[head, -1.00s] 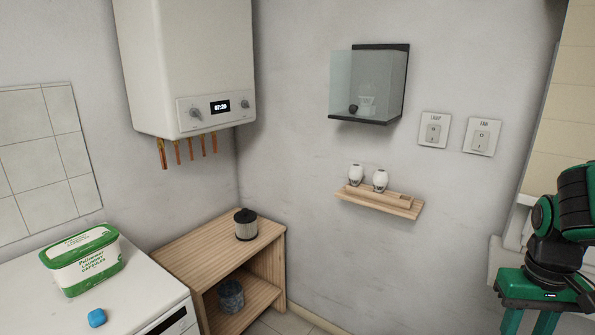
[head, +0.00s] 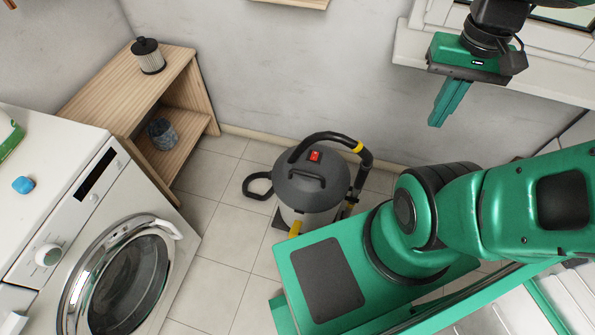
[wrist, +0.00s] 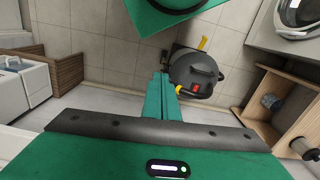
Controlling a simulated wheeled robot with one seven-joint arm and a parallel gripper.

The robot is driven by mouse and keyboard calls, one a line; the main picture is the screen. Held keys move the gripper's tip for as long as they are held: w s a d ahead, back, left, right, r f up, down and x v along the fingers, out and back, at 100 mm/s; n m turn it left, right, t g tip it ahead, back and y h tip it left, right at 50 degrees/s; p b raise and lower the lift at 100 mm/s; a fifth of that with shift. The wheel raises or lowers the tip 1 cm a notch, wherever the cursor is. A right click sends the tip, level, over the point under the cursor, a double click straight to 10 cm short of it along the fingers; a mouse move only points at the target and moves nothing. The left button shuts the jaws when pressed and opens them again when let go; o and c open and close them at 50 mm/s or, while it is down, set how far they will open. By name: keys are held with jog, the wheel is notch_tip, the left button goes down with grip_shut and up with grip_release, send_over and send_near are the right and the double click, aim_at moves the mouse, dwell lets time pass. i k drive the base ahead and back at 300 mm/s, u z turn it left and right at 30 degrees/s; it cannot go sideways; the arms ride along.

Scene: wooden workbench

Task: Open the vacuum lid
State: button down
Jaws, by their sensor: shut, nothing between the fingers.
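The vacuum (head: 309,188) stands on the tiled floor, a canister with a dark grey lid (head: 307,178), a red switch, a black carrying handle and a yellow latch (head: 295,228) at its front side. The lid looks closed. A black hose with a yellow band runs over its back right. The vacuum also shows in the wrist view (wrist: 196,75), beyond the fingers, with yellow parts at its top and left. My gripper (head: 437,122) is shut and empty, raised at the upper right of the head view, well apart from the vacuum. Its fingers also show in the wrist view (wrist: 161,78).
My green base stands close to the vacuum's right front. A washing machine (head: 75,240) stands at left. A wooden shelf (head: 178,70) behind it holds a cylindrical filter (head: 148,58) on top and a grey mesh-like cylinder (head: 162,134) below. Floor tiles left of the vacuum are clear.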

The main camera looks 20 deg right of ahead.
aim_at(306, 185)
jog(key=u, duration=1)
jog(key=k, duration=1.2)
jog(key=z, duration=1)
jog(key=i, duration=1)
jog(key=u, duration=0.05)
